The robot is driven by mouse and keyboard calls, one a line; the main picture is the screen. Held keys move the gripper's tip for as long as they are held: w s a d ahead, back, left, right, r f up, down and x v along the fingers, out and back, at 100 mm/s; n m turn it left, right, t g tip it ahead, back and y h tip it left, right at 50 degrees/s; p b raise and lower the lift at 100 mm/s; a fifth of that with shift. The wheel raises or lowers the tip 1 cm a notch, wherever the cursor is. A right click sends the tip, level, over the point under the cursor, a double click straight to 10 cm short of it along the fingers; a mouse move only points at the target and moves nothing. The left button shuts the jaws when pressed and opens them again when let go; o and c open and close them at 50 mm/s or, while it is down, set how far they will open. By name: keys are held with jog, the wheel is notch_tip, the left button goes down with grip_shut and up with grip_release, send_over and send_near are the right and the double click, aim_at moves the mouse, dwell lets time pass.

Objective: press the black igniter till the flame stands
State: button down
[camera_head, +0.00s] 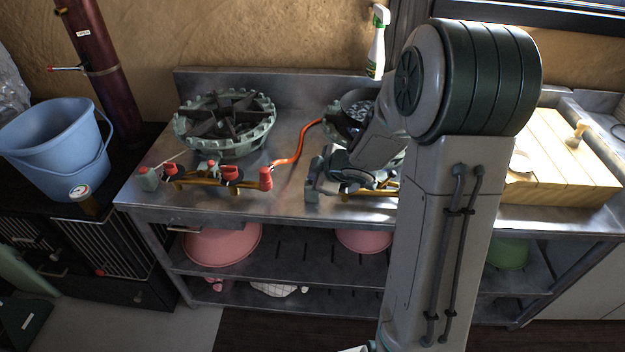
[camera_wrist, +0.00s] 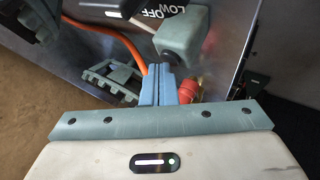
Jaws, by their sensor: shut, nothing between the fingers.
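The right burner (camera_head: 336,128) is a green-grey ring stove on the steel counter, partly covered by my arm; no flame shows on the visible part. My gripper (camera_head: 318,184) is over the front of this stove, beside a small grey-green box (camera_head: 312,198). In the wrist view, my gripper's blue-grey fingers (camera_wrist: 164,78) are together and empty. Just beyond their tips is a grey-green box (camera_wrist: 181,38); I cannot tell whether they touch it. A black LOW/OFF label (camera_wrist: 195,12) lies behind it.
The left burner (camera_head: 226,118) has red knobs (camera_head: 230,175) and its own small box (camera_head: 148,179). An orange hose (camera_head: 296,146) runs between the burners. A spray bottle (camera_head: 377,45) stands behind, a blue bucket (camera_head: 55,150) at left, a wooden board (camera_head: 562,160) at right.

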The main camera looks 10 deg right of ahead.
dwell(0.3)
jog(key=shift+r+p, duration=0.45)
jog(key=shift+p, duration=0.15)
notch_tip(320, 180, up, 6)
jog(key=p, duration=0.6)
jog(key=shift+p, duration=0.3)
